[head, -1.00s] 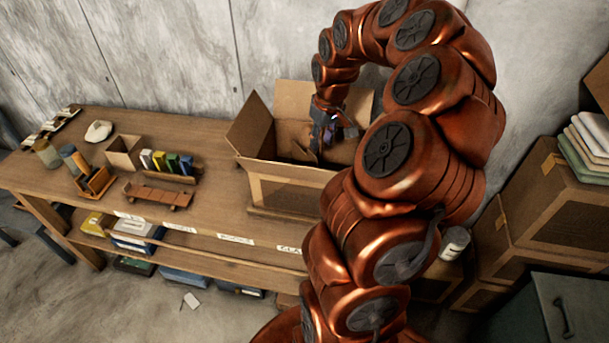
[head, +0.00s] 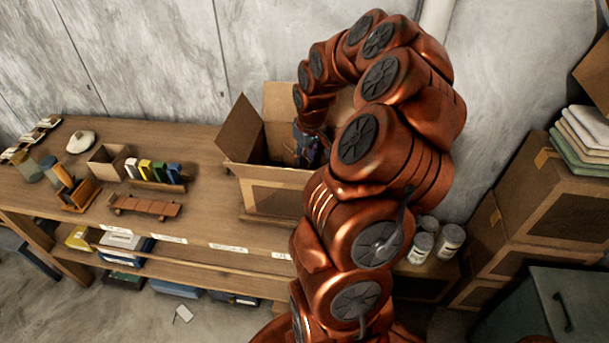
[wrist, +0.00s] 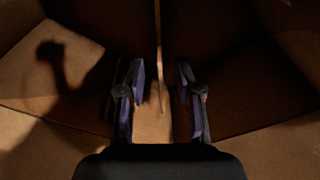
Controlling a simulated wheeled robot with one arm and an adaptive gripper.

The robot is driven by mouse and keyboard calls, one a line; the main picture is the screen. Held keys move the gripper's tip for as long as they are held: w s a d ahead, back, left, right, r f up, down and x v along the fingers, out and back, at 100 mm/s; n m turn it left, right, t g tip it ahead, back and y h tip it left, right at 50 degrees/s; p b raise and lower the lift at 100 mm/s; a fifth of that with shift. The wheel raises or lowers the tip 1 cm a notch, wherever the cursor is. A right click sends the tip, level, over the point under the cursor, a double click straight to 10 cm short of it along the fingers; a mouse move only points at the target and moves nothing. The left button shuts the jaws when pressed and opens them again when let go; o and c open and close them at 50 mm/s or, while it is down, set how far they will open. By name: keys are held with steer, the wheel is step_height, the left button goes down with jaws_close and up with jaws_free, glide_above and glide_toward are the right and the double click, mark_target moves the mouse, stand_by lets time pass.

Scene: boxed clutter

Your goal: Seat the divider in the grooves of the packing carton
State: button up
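The open packing carton (head: 275,198) stands on the workbench with its flaps up. My gripper (head: 307,150) reaches down into it from above, partly hidden by my arm. In the wrist view, the two fingers of my gripper (wrist: 161,78) are spread apart inside the carton (wrist: 40,82). A thin upright light edge (wrist: 158,45), apparently the divider seen edge-on, runs between the fingers, with a gap on each side. The grooves cannot be made out in the shadow, so I cannot tell whether the divider sits in them.
Stacked cartons (head: 520,220) and cans (head: 448,243) stand at the right. A concrete wall is behind.

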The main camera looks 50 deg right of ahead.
mark_target(304, 164)
steer(key=shift+w+f+p, duration=0.2)
steer(key=shift+f+p, duration=0.1)
steer(key=shift+f, duration=0.6)
steer(key=shift+w+f+p, duration=0.15)
steer(key=shift+f+p, duration=0.15)
steer(key=shift+f, duration=0.55)
jaws_close()
